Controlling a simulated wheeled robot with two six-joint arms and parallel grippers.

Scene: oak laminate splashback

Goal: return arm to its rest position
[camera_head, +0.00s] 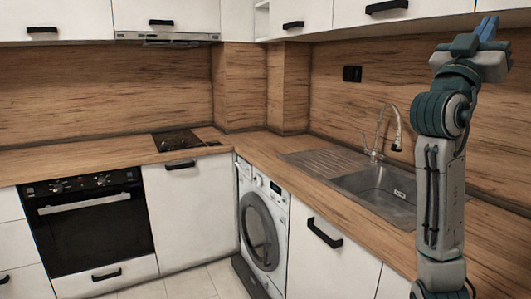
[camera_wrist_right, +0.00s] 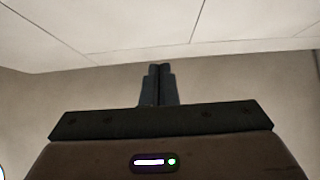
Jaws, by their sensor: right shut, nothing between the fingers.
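My right arm (camera_head: 440,180) rises upright at the right of the head view. My right gripper (camera_head: 488,30) is at its top, pointing up, level with the upper cabinets. In the right wrist view the two dark fingers of my right gripper (camera_wrist_right: 158,82) are together with nothing between them. Behind them that view shows only a plain wall and a pale panelled ceiling. My left gripper is in neither view.
The wooden worktop (camera_head: 262,150) is clear along the corner. A steel sink (camera_head: 380,190) with a tap (camera_head: 390,130) lies left of my right arm. An oven (camera_head: 90,220) and a washing machine (camera_head: 262,228) sit below. White upper cabinets (camera_head: 420,10) hang near my right gripper.

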